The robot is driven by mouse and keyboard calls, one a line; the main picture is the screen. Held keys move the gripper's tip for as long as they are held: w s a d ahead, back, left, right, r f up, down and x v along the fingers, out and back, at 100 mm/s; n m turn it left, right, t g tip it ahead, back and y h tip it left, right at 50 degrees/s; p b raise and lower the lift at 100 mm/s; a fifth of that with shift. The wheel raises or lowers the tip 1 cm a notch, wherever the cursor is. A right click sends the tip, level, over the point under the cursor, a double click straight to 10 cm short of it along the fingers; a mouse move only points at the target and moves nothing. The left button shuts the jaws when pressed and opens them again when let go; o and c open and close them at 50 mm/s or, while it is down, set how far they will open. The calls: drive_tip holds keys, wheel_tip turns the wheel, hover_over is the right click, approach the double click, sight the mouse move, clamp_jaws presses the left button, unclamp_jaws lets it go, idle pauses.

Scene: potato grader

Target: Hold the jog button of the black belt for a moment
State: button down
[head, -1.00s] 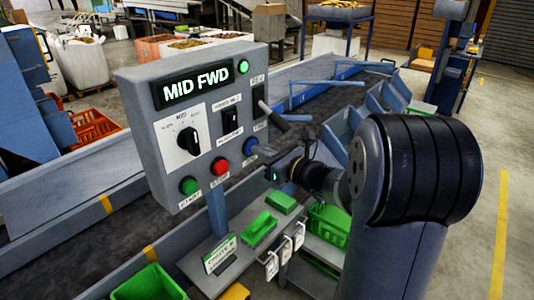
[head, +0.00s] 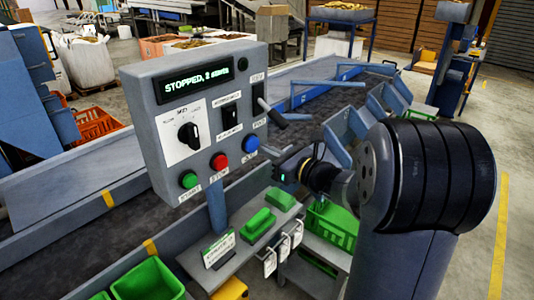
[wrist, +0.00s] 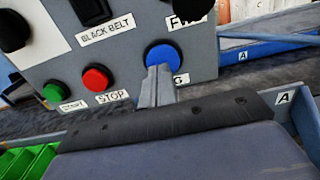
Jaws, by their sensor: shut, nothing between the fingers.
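The blue jog button (head: 250,144) is at the lower right of the grey control panel (head: 158,125). In the wrist view the blue button (wrist: 164,55) stands just beyond my fingertips, which cover its lower edge and part of its label. My gripper (head: 279,172) is shut and empty, to the lower right of the button in the head view, with a gap showing there. The shut fingers (wrist: 158,75) point at the panel. A black switch (head: 229,117) sits above, with a "BLACK BELT" label (wrist: 106,33) below it. The display (head: 208,80) reads "STOPPED, 2 starts".
The red stop button (head: 219,161) and green start button (head: 189,180) are left of the jog button. A lever (head: 270,108) projects from the panel's right side. A shelf below holds a green block (head: 259,222) and hanging tags.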

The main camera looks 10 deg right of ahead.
drive_tip(key=b+v, duration=0.1)
drive_tip(key=v, duration=1)
drive_tip(key=shift+d+b, duration=0.2)
drive_tip(key=shift+b, duration=0.2)
drive_tip(key=shift+w+a+f, duration=0.1)
drive_tip(key=shift+w+a, duration=0.05)
drive_tip(key=shift+w, duration=0.1)
idle(0.3)
